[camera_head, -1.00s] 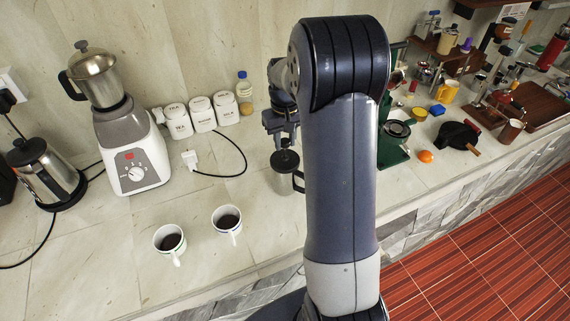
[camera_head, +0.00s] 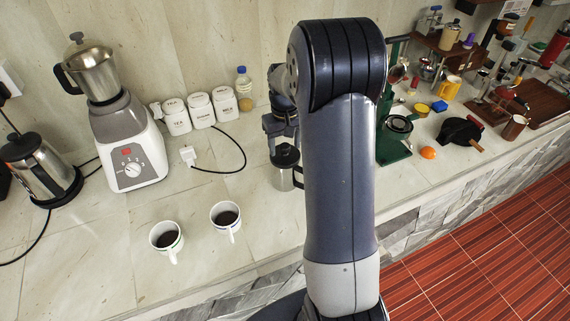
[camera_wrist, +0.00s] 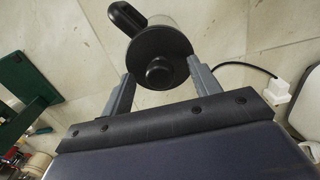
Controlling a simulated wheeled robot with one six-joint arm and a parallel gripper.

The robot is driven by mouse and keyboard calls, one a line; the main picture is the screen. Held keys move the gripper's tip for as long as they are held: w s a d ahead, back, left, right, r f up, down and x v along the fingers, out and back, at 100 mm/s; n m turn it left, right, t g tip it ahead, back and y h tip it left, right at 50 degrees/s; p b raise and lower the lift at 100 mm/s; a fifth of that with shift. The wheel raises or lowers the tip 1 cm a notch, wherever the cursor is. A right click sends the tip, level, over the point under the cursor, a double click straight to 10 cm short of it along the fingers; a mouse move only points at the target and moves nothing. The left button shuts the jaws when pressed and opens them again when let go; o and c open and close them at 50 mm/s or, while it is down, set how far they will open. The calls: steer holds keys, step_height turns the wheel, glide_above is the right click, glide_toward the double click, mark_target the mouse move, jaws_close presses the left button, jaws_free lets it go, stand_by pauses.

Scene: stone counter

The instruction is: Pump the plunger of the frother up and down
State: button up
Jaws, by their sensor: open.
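The black plunger knob (camera_wrist: 158,73) stands up in the middle of the lid. My gripper (camera_wrist: 160,74) is open, with one finger on each side of the knob and a gap to both. In the head view my gripper (camera_head: 281,128) is just above the frother; contact cannot be told there.
Two mugs of dark liquid (camera_head: 166,240) (camera_head: 226,217) stand left of the frother. A blender (camera_head: 130,150), white canisters (camera_head: 200,110) and a plug with a black cable (camera_head: 188,155) lie beyond. A green stand (camera_head: 392,148) is close on the right.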

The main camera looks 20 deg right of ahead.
steer(key=o, duration=0.5)
step_height(320, 180, up, 5)
steer(key=p, duration=0.4)
steer(key=shift+r, duration=1.05)
